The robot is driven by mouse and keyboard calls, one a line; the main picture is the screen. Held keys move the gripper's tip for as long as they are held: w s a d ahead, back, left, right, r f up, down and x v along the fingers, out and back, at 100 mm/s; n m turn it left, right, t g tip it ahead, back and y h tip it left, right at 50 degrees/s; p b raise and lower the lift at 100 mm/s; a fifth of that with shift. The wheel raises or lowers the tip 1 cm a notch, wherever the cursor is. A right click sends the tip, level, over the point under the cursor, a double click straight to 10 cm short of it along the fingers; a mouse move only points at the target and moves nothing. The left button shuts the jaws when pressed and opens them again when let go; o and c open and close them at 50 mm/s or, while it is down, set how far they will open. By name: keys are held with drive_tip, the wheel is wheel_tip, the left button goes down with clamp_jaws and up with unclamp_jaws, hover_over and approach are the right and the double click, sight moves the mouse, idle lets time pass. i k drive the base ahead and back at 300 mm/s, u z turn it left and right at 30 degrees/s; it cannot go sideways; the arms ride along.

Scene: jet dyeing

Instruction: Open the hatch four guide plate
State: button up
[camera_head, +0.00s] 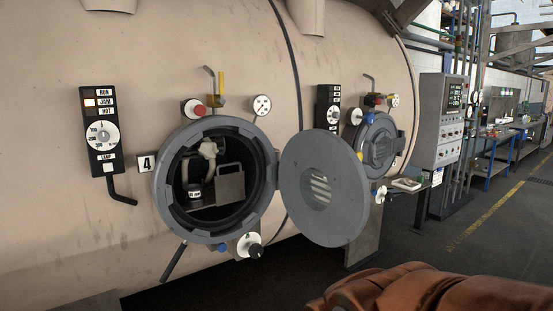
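Hatch four's round door (345,222) is swung open to the right on its hinge, with a small slotted window in its middle. The grey hatch ring (168,205) stands open beside the "4" label (146,163). Inside the opening is a grey metal plate (231,188) with a loop handle above it, which seems to be the guide plate. A pale bent pipe (207,150) and a small labelled fitting (195,193) are to its left. The plate's lower and rear parts are hard to make out. My gripper is not in view.
A control panel (103,130) with a lit lamp and dial is left of the hatch. A valve knob (253,247) sits below the ring. A second hatch (380,145) is shut. A reddish-brown folded heap (430,292) fills the lower right. Open floor lies right.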

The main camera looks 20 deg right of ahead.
sight(229, 188)
drive_tip(key=z, duration=0.25)
drive_tip(key=i, duration=0.85)
drive_tip(key=u, duration=0.45)
drive_tip(key=i, duration=0.7)
drive_tip(key=u, duration=0.45)
